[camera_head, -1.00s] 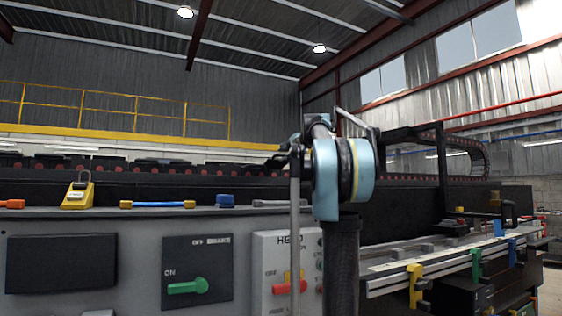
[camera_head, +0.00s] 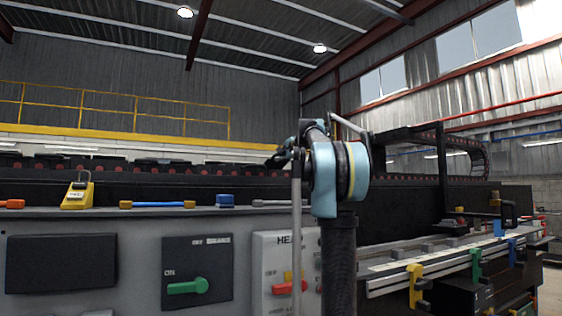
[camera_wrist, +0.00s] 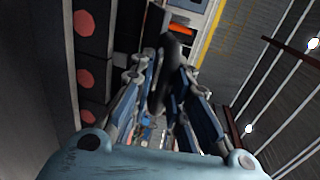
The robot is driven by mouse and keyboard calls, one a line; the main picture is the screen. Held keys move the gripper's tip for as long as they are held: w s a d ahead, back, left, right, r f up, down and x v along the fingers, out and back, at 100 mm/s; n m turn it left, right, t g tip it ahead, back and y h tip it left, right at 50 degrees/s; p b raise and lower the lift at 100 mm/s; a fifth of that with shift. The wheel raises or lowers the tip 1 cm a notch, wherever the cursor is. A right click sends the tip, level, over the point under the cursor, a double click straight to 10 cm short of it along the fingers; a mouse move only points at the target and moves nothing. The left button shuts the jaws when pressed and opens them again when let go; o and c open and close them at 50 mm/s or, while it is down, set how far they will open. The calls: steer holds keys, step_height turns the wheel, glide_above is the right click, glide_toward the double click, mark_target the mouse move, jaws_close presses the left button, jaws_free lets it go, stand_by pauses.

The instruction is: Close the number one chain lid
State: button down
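The drag chain (camera_head: 215,175) is a long dark row with red round marks, running across the back of the grey machine. Black raised lid-like pieces (camera_head: 95,161) stand along its top; I cannot read a number on any. My gripper (camera_head: 280,158) is small, dark and partly hidden by my wrist, in front of the chain's top in the head view. In the wrist view my gripper (camera_wrist: 168,68) has its two fingers close together, with a dark rounded shape between them that I cannot identify. The chain's red marks (camera_wrist: 84,78) show to the left of the fingers, apart from them.
A yellow block-like tool (camera_head: 77,194), a blue and orange bar (camera_head: 158,204) and a blue piece (camera_head: 225,201) lie on the machine's ledge. A green switch (camera_head: 188,287) is on the front panel. A rail with coloured clamps (camera_head: 415,285) stands at right.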

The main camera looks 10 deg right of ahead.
steer(key=shift+s+d+f, duration=0.1)
steer(key=shift+s+f, duration=0.1)
steer(key=shift+f, duration=0.75)
steer(key=shift+s+d+f, duration=0.1)
steer(key=shift+s+f, duration=0.1)
steer(key=shift+f, duration=0.75)
steer(key=c, duration=1.7)
jaws_free()
steer(key=shift+r, duration=0.1)
steer(key=shift+o, duration=0.2)
steer(key=shift+s, duration=0.1)
steer(key=v, duration=1.1)
steer(key=shift+s+d, duration=0.15)
steer(key=shift+s, duration=0.25)
